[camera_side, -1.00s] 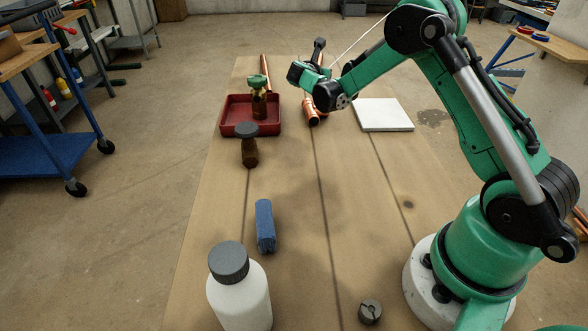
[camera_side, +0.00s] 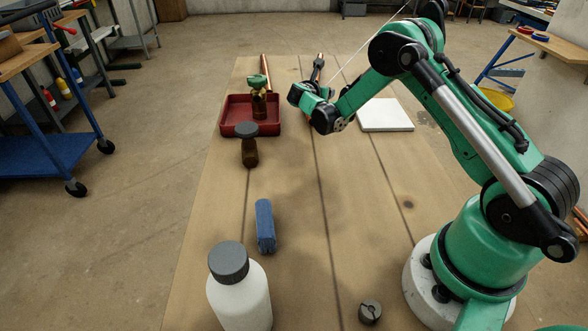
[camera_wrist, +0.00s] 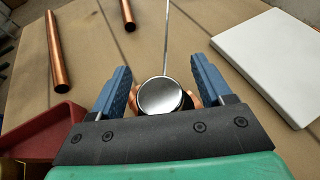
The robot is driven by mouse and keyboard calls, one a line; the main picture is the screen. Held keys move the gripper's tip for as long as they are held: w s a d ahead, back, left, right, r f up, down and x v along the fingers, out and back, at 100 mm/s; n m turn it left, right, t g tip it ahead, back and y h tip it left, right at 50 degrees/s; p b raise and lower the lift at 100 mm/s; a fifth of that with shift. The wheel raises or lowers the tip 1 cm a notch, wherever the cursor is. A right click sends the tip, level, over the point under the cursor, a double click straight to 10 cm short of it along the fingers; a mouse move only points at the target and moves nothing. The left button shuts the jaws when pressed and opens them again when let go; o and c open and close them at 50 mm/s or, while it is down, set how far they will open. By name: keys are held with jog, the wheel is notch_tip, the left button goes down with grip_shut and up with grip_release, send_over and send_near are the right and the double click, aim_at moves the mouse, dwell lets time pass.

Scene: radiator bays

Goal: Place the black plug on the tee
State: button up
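In the wrist view, a round piece with a shiny, reflective top and dark rim, apparently the black plug (camera_wrist: 160,97), lies between my fingers. Copper of what looks like the tee (camera_wrist: 195,97) shows just beside and behind it. The plug appears over the tee; its seating is hidden. My gripper (camera_wrist: 162,82) has its blue fingers apart, one on each side, with narrow gaps to the plug. In the side view my gripper (camera_side: 317,82) is low over the far part of the table, and my arm hides most of the tee and the plug.
A red tray (camera_side: 234,128) with a green-topped brass piece (camera_side: 259,92) is left of my gripper; a white board (camera_side: 386,115) is right. A copper pipe (camera_wrist: 52,50) lies beyond.

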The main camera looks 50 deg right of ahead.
jog(key=shift+a+r, duration=0.2)
jog(key=shift+r, duration=0.05)
jog(key=s+a+r+m+y, duration=0.3)
jog(key=s+a+m+y, duration=0.1)
jog(key=s+a+m, duration=0.2)
jog(key=s+a+r+m+t+y, duration=0.1)
jog(key=s+a+r+m+y, duration=0.2)
jog(key=s+a+m, duration=0.3)
jog(key=s+a+r+m+y, duration=0.3)
jog(key=s+a+m+y, duration=0.2)
jog(key=a+m, duration=0.5)
jog(key=shift+s+a+m+t+y, duration=0.3)
jog(key=shift+s+a+t, duration=0.1)
jog(key=shift+s+a, duration=0.65)
